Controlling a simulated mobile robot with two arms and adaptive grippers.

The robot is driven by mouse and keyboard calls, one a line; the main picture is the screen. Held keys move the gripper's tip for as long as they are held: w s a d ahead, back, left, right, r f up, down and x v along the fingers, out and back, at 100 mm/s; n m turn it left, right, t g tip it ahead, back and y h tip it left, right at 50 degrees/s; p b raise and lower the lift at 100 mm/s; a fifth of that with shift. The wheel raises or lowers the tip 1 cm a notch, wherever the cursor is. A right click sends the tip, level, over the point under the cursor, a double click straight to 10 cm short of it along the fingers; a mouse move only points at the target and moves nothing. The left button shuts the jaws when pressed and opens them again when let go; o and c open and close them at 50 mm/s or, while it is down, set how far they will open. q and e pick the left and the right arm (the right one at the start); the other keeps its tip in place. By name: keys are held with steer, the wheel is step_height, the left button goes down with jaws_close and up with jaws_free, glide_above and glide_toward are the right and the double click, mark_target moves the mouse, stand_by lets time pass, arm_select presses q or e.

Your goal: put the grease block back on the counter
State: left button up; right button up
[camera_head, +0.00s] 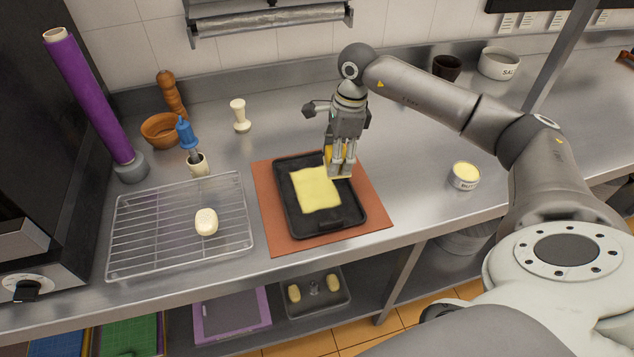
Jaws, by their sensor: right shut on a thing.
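My right gripper (341,170) points down over the back right part of a black grill pan (345,218). It is shut on a yellow block, the grease block (328,154), which shows only in small parts around the fingers. Whether the block touches the pan is hard to tell. A flat yellow sheet (316,189) lies in the pan, just left of and in front of the gripper. The pan sits on an orange-brown mat (268,190) on the steel counter (420,205). My left gripper is not in view.
A wire rack (130,222) with a pale rounded piece (206,222) stands left of the mat. A butter tub (465,176) stands to the right. A wooden bowl (160,129), a blue-handled brush (187,138) and a pale stamp (240,115) stand at the back left.

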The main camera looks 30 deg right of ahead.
step_height(320, 180, up, 4)
steer(key=shift+r+p, duration=0.1)
steer(key=shift+p, duration=0.95)
